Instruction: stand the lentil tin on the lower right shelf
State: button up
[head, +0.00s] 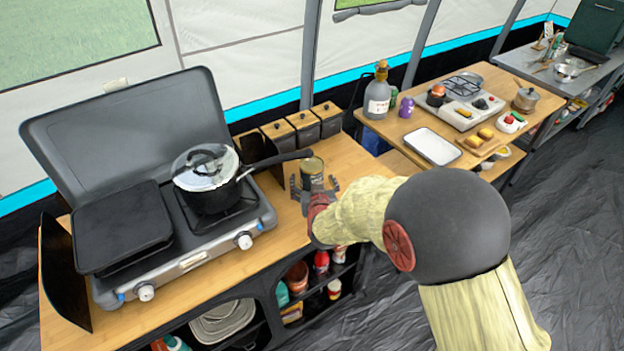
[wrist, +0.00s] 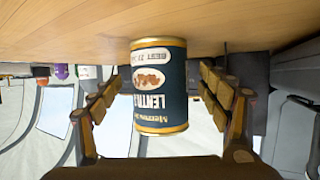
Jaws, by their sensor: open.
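The lentil tin (head: 312,168) stands on the wooden counter, near its right end and beside the pan handle. In the wrist view, which is upside down, the dark blue tin (wrist: 160,85) with gold rims shows its lentil label. My gripper (head: 315,190) is open at the tin, with a finger on each side. In the wrist view, gaps show between the tin and the fingers of my gripper (wrist: 160,95). The shelves (head: 314,287) under the counter's right end hold bottles, a pot and jars. My arm hides part of that side.
A stove with a lidded pan (head: 212,185) stands left of the tin; its handle (head: 277,160) reaches close to the tin. A second table (head: 405,128) with a white tray (head: 433,147) is to the right.

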jog(key=shift+r, duration=0.1)
jog(key=c, duration=1.9)
jog(key=shift+o, duration=0.2)
jog(key=shift+r, duration=0.1)
